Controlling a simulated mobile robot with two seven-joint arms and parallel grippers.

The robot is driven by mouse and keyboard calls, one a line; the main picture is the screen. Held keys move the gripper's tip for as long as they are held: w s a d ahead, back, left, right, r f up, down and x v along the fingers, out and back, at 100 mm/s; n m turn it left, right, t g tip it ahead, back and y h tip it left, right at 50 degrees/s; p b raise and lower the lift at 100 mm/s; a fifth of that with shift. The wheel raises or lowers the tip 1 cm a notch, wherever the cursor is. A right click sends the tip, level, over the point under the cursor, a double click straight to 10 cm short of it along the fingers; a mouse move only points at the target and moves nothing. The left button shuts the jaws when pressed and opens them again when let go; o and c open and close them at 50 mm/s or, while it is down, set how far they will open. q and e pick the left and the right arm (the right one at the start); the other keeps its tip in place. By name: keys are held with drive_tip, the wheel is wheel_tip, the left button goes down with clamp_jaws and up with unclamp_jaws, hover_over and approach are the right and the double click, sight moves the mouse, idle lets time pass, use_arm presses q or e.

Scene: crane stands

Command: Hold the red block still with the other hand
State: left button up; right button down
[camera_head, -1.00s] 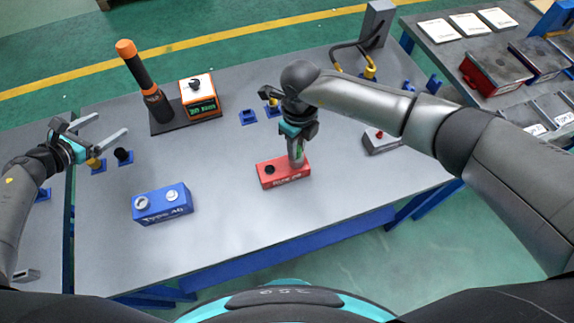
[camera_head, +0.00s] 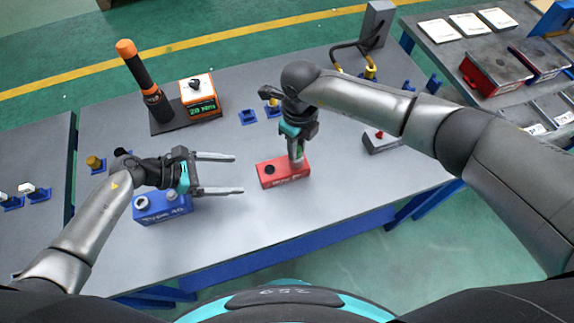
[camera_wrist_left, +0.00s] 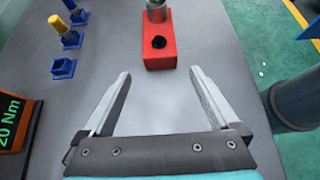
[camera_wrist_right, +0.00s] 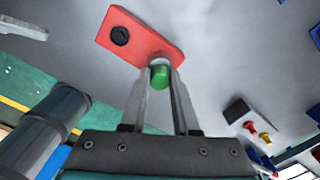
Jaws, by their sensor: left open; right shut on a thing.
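The red block (camera_head: 271,175) lies on the grey table, with a dark round hole in its top left part. It also shows in the left wrist view (camera_wrist_left: 160,53) and the right wrist view (camera_wrist_right: 148,43). My right gripper (camera_head: 296,150) is shut on a green and grey cylindrical piece (camera_wrist_right: 160,80) that stands at the block's other end. I cannot tell how deep the piece sits in the block. My left gripper (camera_head: 240,174) is open and empty, left of the red block and apart from it, its fingers pointing at it.
A blue block (camera_head: 160,209) stands under my left arm. An orange display box (camera_head: 200,98) and a dark tool with an orange end (camera_head: 137,72) stand at the back left. Blue holders (camera_head: 248,117) stand behind the red block. The table between the left fingers and red block is clear.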

sight(259, 174)
use_arm(q)
drive_tip(key=shift+x, duration=4.45)
drive_tip(key=shift+c, duration=0.2)
clamp_jaws()
drive_tip(key=shift+a, duration=0.1)
